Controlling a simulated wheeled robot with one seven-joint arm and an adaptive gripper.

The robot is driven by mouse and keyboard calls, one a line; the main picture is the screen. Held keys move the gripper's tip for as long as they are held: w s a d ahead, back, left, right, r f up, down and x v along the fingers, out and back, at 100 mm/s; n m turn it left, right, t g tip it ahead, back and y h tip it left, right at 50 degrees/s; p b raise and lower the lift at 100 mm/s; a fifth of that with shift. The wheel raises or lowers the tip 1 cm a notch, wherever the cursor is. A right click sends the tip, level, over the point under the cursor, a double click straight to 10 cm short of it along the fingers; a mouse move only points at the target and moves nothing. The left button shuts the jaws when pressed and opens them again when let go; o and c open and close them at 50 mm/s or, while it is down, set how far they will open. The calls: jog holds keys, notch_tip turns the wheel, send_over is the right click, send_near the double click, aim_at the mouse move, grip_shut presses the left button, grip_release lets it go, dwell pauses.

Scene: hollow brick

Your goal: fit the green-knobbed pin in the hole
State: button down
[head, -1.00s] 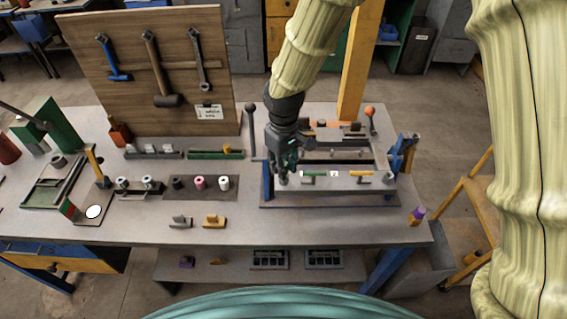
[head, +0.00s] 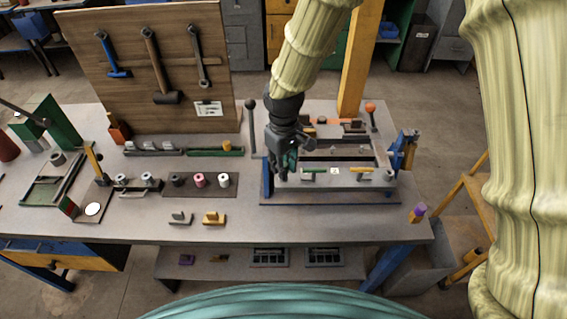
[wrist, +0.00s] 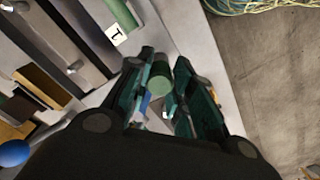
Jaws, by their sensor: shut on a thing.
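The green knob of the pin (wrist: 159,78) shows in the wrist view between my two fingers. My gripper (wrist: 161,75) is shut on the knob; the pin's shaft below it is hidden. In the head view my gripper (head: 281,174) is over the left end of the front block of the fixture (head: 345,181), on the right half of the bench. My fingers cover the pin there. I cannot make out the hole, nor tell whether the pin touches the block.
A green bar (head: 314,170) and a yellow bar (head: 361,169) lie on the front block, right of my gripper. A black-knobbed lever (head: 251,127) and an orange-knobbed lever (head: 371,116) stand behind.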

jog(key=shift+f, duration=0.15)
jog(key=c, duration=1.2)
grip_release()
jog(key=shift+o, duration=0.2)
notch_tip(320, 180, up, 12)
